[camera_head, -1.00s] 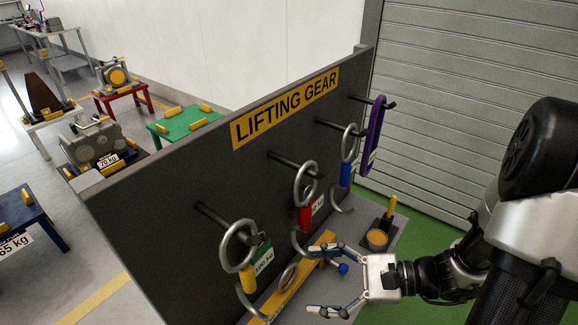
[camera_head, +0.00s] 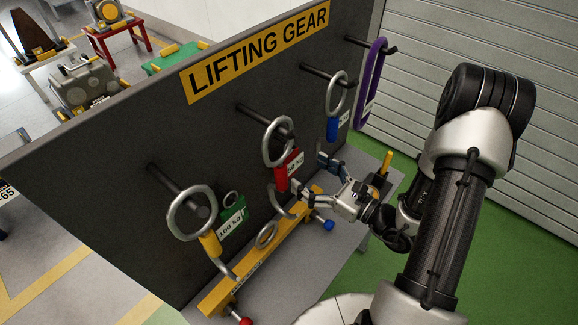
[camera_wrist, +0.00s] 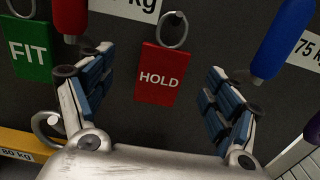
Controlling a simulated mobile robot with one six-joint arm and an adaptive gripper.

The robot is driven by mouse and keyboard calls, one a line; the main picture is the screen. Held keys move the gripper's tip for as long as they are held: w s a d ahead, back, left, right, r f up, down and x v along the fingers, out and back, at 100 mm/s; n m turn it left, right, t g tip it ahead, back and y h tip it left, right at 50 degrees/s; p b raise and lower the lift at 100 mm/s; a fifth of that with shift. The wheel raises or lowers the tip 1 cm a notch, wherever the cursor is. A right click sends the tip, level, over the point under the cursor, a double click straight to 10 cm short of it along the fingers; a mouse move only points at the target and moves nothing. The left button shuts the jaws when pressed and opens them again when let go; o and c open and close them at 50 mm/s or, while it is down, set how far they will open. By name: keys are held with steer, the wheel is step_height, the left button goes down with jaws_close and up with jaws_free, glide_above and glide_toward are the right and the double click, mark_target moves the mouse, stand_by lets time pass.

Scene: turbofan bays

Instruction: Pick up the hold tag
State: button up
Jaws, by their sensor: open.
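The hold tag (camera_wrist: 161,75) is a red rectangle with white "HOLD" lettering, hanging from a metal ring (camera_wrist: 173,30) against the dark board in the wrist view. I cannot make it out in the head view, where my gripper covers that part of the board. My gripper (camera_head: 313,176) is open and empty, in front of the board between the red and blue hook gear. In the wrist view its two padded fingers stand left and right of the tag, with space on both sides. I cannot tell how far the fingertips are from the tag's depth.
A green FIT tag (camera_wrist: 29,48) and a red handle (camera_wrist: 70,15) are on the left; a blue handle (camera_wrist: 283,38) is close on the right. The yellow beam (camera_head: 262,253) lies on the shelf below. A purple sling (camera_head: 372,85) hangs at the board's far end.

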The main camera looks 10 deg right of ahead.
mark_target(291, 158)
steer(key=x, duration=0.4)
steer(key=b+x, duration=0.1)
steer(key=x, duration=0.3)
steer(key=shift+w+d+r, duration=0.1)
steer(key=shift+w+d, duration=0.15)
steer(key=shift+w, duration=0.05)
steer(key=shift+c, duration=0.4)
steer(key=c, duration=1.1)
